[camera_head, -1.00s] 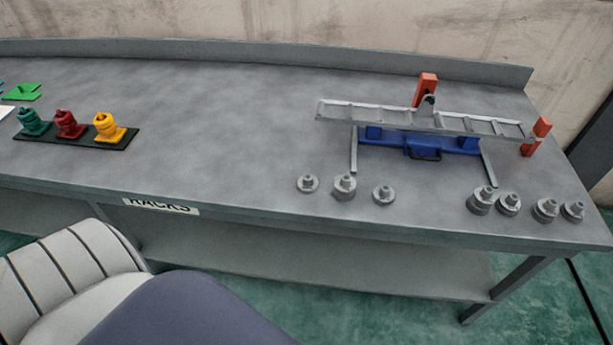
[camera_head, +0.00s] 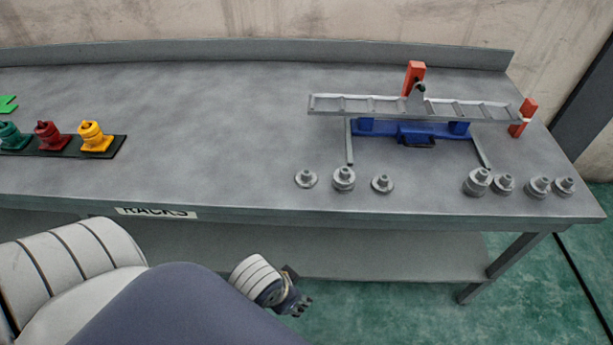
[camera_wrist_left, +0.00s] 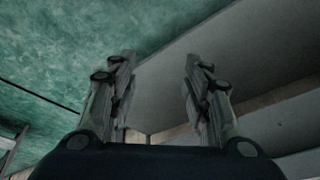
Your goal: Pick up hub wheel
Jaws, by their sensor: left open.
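Several small grey round parts with raised hubs stand near the front edge of the bench; I cannot tell which one is named the hub wheel. My left gripper (camera_head: 298,305) is in front of the bench, below the top, apart from all parts. In the left wrist view its fingers (camera_wrist_left: 160,62) are spread with nothing between them. My right gripper is out of view.
A grey metal bench (camera_head: 215,120) carries a blue stand (camera_head: 415,131) with a long ladder-like beam (camera_head: 385,105) and orange blocks (camera_head: 414,76) behind the parts. A black rack (camera_head: 119,145) holds green, red and yellow pieces at left. A lower shelf (camera_head: 400,255) lies under the bench.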

